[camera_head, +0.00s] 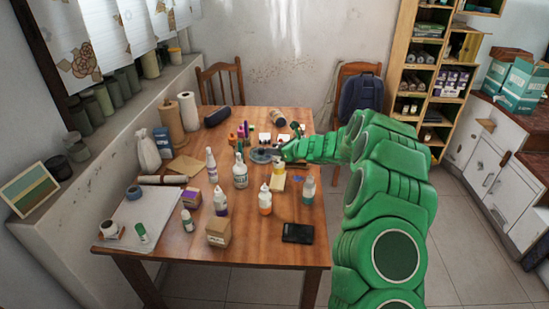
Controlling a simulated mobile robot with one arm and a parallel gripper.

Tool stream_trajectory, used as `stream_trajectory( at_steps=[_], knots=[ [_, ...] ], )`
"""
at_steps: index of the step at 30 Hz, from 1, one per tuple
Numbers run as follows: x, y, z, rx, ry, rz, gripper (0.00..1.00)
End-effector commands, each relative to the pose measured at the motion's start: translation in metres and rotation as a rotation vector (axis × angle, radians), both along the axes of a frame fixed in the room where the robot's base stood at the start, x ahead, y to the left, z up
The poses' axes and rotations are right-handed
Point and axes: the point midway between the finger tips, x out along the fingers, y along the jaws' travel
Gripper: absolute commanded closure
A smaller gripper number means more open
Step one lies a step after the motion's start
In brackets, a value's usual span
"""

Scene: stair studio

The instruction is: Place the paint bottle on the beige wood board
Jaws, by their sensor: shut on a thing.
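My gripper (279,156) is at the end of my green arm, over the far right part of the wooden table, small and partly hidden by the arm. It is shut on what looks like a small pale paint bottle (278,169), just below the fingertips. A beige patch (278,184), probably the beige wood board, shows directly under that bottle. I cannot tell whether the bottle touches it.
Several bottles stand close by, including a white one (240,173), one with an orange band (265,200) and a teal one (308,190). A grey round dish (260,156) lies left of my gripper. A black tablet (298,233) and a cardboard box (218,232) are nearer.

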Motion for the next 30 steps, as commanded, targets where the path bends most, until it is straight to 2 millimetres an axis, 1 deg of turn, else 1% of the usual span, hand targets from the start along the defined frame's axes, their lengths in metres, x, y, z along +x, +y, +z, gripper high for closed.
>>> stream_trajectory(
  at_steps=[1, 4, 14, 21, 24, 30],
  knots=[
    [0.003, 0.001, -0.005, -0.002, 0.001, 0.0, 1.0],
    [0.008, 0.002, -0.01, 0.0, 0.001, -0.001, 1.0],
    [0.016, 0.003, -0.019, -0.001, 0.0, -0.001, 1.0],
    [0.016, 0.003, -0.047, -0.001, 0.002, -0.001, 1.0],
    [0.017, 0.003, -0.05, 0.0, -0.001, -0.002, 1.0],
    [0.017, 0.004, -0.049, 0.001, -0.001, -0.001, 1.0]
  ],
)
